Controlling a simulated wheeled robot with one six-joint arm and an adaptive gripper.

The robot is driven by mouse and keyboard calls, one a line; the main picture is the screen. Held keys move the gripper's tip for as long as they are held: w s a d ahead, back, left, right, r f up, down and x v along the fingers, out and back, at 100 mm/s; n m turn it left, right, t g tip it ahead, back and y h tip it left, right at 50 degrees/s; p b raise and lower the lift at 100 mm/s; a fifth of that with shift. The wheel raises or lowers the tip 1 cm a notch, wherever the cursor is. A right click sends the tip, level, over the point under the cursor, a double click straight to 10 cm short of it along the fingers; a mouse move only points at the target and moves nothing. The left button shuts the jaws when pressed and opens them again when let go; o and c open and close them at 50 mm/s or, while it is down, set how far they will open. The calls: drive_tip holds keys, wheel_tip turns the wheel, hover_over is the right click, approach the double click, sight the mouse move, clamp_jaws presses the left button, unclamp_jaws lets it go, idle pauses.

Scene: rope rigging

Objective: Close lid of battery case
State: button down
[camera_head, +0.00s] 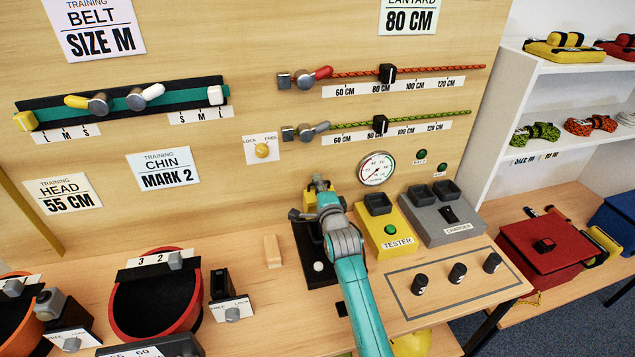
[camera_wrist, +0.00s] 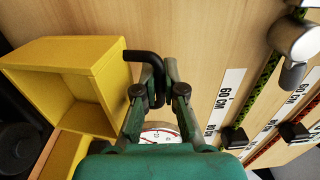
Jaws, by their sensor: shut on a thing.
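A yellow, hollow box-like part (camera_head: 327,200) stands raised at the back of a black base (camera_head: 322,272) on the bench. It looks like the battery case's lid standing open, though my arm hides much of it. In the wrist view the yellow part (camera_wrist: 75,75) is at the left, with its open side showing. A bent black handle (camera_wrist: 141,56) reaches from it to between my fingers. My gripper (camera_wrist: 157,88) is shut on this handle; it also shows at the yellow part in the head view (camera_head: 320,200).
The yellow tester (camera_head: 391,238) and grey charger (camera_head: 445,222) stand close to the right. A gauge (camera_head: 377,169) is on the wall just behind. A small wooden block (camera_head: 272,251) and a red-rimmed bin (camera_head: 118,318) are to the left. A red case (camera_head: 540,258) sits at the far right.

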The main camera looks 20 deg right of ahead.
drive_tip(key=shift+s, duration=1.05)
drive_tip(key=c, duration=1.5)
unclamp_jaws()
drive_tip(key=shift+c, duration=0.2)
drive_tip(key=s, duration=1.2)
drive_tip(key=shift+f, duration=0.45)
